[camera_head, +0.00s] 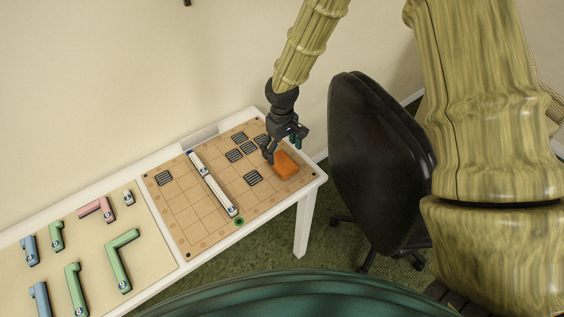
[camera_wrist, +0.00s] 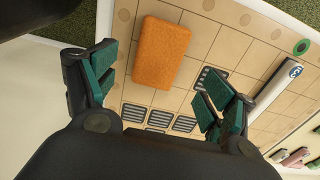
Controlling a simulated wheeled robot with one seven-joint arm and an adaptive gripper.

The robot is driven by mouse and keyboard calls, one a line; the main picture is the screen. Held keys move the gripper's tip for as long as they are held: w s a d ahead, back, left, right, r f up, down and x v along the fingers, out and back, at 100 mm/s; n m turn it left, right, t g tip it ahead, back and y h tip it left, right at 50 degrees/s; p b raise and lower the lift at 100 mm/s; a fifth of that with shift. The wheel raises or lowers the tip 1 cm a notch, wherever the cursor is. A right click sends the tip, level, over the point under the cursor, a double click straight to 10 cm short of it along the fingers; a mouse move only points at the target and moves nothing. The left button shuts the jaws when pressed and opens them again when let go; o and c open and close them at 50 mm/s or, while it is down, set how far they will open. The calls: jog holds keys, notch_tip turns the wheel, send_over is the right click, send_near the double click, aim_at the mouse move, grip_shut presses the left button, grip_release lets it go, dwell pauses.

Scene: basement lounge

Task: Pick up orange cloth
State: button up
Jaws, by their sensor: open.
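The orange cloth (camera_head: 285,165) is a small flat block-like rectangle. It lies on the tan gridded board (camera_head: 185,215) near the right end of the white table. In the wrist view the orange cloth (camera_wrist: 160,52) lies beyond the fingertips, nearer the left finger. My gripper (camera_head: 284,150) is just left of and above the cloth in the head view. In the wrist view my gripper (camera_wrist: 160,85) has its green-padded fingers spread wide with nothing between them.
A white bar (camera_head: 213,184) lies across the board, with several dark striped squares around it. Coloured L-shaped pieces (camera_head: 121,258) lie on the table's left part. A black chair (camera_head: 375,150) stands close to the table's right end. A wall runs behind the table.

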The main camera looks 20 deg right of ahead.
aim_at(283, 162)
jog(key=shift+s+d+f, duration=0.1)
jog(key=shift+f, duration=0.35)
jog(key=shift+f+p, duration=1)
jog(key=shift+f, duration=1.5)
jog(key=c, duration=1.1)
